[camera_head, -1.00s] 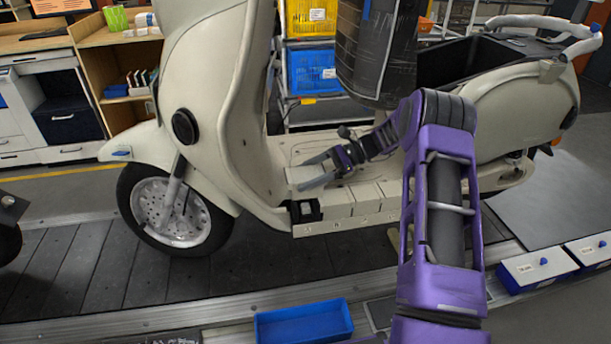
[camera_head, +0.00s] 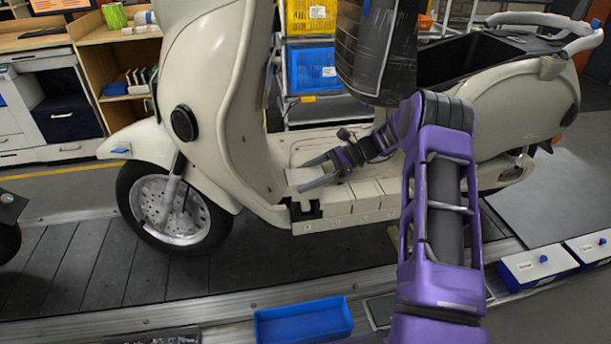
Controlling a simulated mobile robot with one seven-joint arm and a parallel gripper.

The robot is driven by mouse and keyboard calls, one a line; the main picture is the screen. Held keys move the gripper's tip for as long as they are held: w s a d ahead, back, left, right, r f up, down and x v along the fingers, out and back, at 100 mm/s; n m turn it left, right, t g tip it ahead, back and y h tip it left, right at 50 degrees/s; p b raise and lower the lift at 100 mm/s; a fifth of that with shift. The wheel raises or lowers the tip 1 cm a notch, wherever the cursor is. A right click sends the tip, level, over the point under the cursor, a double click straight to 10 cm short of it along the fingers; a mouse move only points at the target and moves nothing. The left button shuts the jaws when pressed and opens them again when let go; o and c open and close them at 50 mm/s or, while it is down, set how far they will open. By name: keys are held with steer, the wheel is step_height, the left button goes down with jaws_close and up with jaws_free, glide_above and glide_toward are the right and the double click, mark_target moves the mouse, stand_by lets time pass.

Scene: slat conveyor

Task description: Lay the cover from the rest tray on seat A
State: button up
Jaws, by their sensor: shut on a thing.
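My gripper (camera_head: 312,177) is shut on a pale cream cover (camera_head: 299,178) and holds it over the left end of the scooter's footboard. Just below it is a dark open seat (camera_head: 304,211) at the left end of a row along the footboard edge. The cover appears above and behind this opening, not in it; the exact gap is hard to tell. Several cream covers (camera_head: 338,203) lie side by side in the seats to its right. The seat letters are too small to read. A blue tray (camera_head: 304,323) at the front looks empty.
The cream scooter (camera_head: 215,110) stands on the dark slat conveyor (camera_head: 75,265). Its front shield rises close to the left of my gripper. A dark wrapped cylinder (camera_head: 376,50) is above my wrist. White-lidded blue boxes (camera_head: 538,266) stand at the right.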

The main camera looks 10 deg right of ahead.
mark_target(306, 203)
steer(key=shift+f+b, duration=1.5)
steer(key=shift+f, duration=1.65)
steer(key=shift+f, duration=0.25)
